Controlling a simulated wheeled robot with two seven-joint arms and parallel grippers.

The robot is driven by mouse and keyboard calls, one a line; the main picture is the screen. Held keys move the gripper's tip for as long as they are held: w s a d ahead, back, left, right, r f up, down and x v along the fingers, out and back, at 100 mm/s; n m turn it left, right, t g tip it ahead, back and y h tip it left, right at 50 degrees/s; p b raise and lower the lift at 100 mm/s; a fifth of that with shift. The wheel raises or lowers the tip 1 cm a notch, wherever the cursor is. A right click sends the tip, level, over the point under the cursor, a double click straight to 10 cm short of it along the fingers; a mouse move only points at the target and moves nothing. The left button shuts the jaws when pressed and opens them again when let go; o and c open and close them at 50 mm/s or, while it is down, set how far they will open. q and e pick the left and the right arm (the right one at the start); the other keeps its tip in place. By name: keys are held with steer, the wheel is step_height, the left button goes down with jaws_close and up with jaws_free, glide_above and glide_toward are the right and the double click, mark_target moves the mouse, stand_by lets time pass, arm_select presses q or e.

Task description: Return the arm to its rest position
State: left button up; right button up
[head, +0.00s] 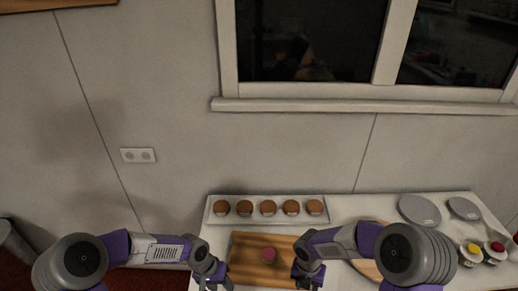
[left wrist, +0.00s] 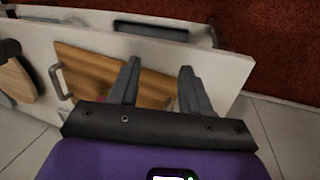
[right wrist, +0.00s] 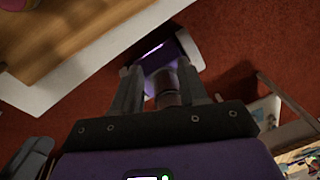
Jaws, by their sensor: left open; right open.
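My left gripper (head: 212,284) is at the bottom of the head view, near the left edge of a wooden board (head: 243,266). In the left wrist view, its fingers (left wrist: 160,64) are apart and nothing is held between them; the board (left wrist: 85,68) lies beyond them. My right gripper (head: 308,282) is at the board's right side in the head view. In the right wrist view, its fingers (right wrist: 162,70) are apart, with purple and grey parts of my own body visible behind the gap. A small pink-topped item (head: 268,254) sits on the board between the grippers.
A white tray (head: 212,204) with several brown cakes stands at the back of the white table (head: 345,207). Grey plates (head: 420,210) and small bowls with yellow (head: 472,250) and red (head: 496,249) contents are at the right. A round wooden piece (head: 367,268) is partly behind my right arm.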

arm_select(q)
steer(key=s+d+f+n+t+h+b, duration=0.1)
steer(key=s+f+b, duration=0.4)
steer(key=s+f, duration=0.9)
steer(key=shift+d+f+n, duration=0.7)
steer(key=shift+f+n, duration=0.7)
steer(key=shift+f, duration=0.65)
arm_select(e)
steer(key=s+a+f+m+y, duration=0.1)
steer(key=s+f+m, duration=0.3)
steer(key=m, duration=0.7)
steer(key=s+a+f+m+t+y, duration=0.1)
steer(key=s+a+f+m+y, duration=0.1)
steer(key=s+f+m, duration=0.3)
steer(key=s+a+f+m+y, duration=0.2)
steer(key=f+m, duration=0.7)
steer(key=m, duration=0.9)
steer(key=shift+s+a+f, duration=0.15)
steer(key=shift+s+f, duration=0.25)
steer(key=shift+s, duration=1)
